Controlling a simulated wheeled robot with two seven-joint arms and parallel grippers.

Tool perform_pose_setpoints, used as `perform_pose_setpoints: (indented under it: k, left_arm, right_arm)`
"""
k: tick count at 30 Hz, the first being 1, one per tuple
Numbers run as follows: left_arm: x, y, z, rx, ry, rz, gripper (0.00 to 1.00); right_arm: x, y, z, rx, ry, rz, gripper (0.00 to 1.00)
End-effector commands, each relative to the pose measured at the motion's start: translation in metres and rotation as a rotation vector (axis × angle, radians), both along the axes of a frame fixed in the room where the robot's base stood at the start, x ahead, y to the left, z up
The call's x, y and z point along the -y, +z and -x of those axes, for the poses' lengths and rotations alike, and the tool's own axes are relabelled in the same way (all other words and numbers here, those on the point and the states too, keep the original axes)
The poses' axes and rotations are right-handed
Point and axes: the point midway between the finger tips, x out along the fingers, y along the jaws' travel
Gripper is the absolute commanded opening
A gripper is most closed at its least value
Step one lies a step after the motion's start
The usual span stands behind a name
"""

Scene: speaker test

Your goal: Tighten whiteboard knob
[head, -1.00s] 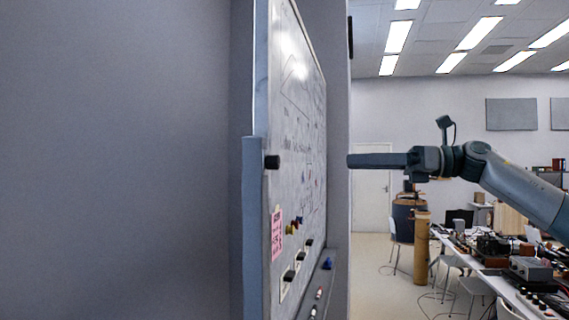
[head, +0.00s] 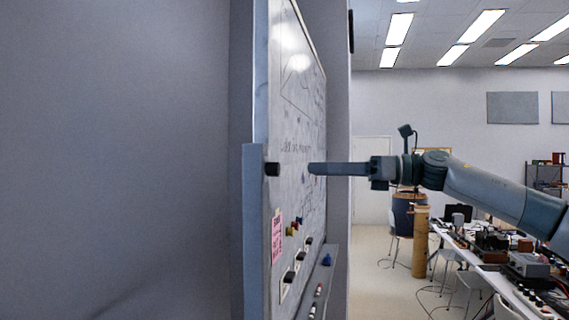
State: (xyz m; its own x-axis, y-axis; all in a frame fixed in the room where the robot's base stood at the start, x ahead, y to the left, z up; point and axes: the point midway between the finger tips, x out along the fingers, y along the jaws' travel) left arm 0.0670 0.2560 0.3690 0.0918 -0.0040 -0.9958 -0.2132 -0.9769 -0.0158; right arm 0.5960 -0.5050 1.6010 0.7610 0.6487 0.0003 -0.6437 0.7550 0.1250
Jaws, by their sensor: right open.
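The whiteboard (head: 300,130) is seen nearly edge-on in the middle of the head view. A small black knob (head: 272,169) sticks out at its near edge, on the frame (head: 254,240). My right gripper (head: 312,169) reaches in from the right at about the knob's height. Its fingers point left at the knob, with a gap between them in the picture. The two fingers overlap in this side view, and nothing shows between them. My left gripper is not in view.
A pink note (head: 277,236), coloured magnets (head: 292,228) and black clips (head: 289,277) are on the board's lower part. A tray (head: 325,280) with markers runs along its bottom. A cluttered table (head: 470,250) with chairs stands at the right. A plain grey wall (head: 120,150) fills the left.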

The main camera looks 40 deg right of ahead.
Motion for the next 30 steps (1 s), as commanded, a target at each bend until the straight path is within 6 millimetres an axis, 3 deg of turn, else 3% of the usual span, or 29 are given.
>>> perform_pose_setpoints:
  k: [21, 30]
  left_arm:
    - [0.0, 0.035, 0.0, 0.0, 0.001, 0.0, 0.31]
    - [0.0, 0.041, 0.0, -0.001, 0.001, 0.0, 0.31]
  right_arm:
    - [-0.048, 0.001, -0.056, -0.003, 0.0, 0.0, 0.44]
    - [-0.059, 0.0, -0.069, -0.001, 0.0, 0.001, 0.44]
